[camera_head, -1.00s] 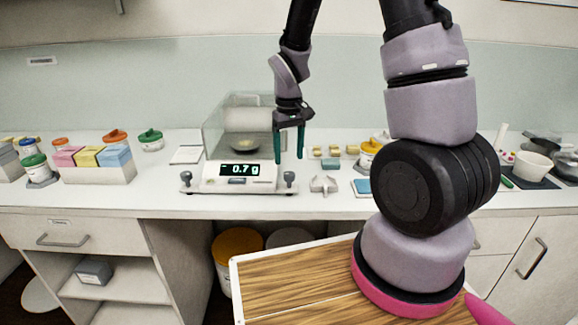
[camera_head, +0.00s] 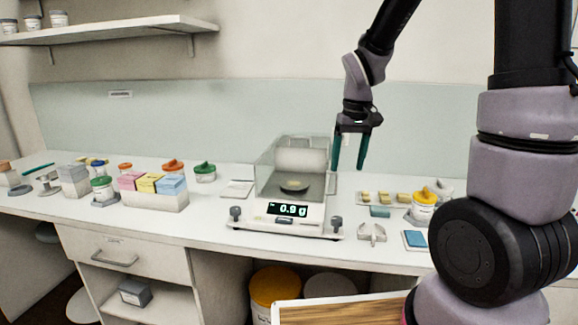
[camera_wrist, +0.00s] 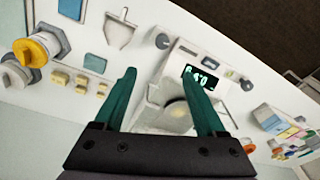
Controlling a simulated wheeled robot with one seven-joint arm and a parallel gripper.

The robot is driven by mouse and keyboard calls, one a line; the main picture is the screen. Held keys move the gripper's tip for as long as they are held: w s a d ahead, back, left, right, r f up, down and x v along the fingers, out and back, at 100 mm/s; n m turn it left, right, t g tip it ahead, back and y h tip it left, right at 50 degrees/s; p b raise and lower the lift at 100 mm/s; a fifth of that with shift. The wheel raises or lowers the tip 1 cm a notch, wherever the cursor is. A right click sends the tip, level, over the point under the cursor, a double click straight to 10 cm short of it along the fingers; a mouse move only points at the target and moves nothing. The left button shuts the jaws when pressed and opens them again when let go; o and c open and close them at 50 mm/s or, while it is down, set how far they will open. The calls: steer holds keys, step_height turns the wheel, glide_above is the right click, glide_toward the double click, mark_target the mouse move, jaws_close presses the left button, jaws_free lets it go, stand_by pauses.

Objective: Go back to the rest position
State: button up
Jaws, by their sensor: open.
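My gripper (camera_head: 350,150) hangs in the air above the counter, just right of the balance, with its two green fingers pointing down. The fingers are apart with nothing between them. In the wrist view my gripper (camera_wrist: 170,95) also shows its fingers spread. A small dish (camera_head: 294,186) with a little yellowish material sits inside on the pan. The balance (camera_wrist: 215,75) also shows past the fingers in the wrist view.
The white counter (camera_head: 215,215) runs along the wall. A rack of coloured boxes (camera_head: 150,200) and lidded jars stand left. Small yellow blocks (camera_head: 384,197), a blue pad (camera_head: 415,239) and an orange-lidded jar (camera_head: 423,207) lie right. A shelf (camera_head: 110,30) hangs upper left.

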steer(key=s+d+r+m+t, duration=0.2)
steer(key=s+r+t, duration=0.1)
steer(key=s+r, duration=0.4)
steer(key=s+d+r+m+t+y, duration=0.1)
steer(key=s+d+r+m+t, duration=0.1)
steer(key=s+r, duration=0.5)
step_height(320, 180, up, 3)
steer(key=shift+r+m+t, duration=0.15)
steer(key=shift+m+t, duration=0.45)
steer(key=shift+m, duration=0.1)
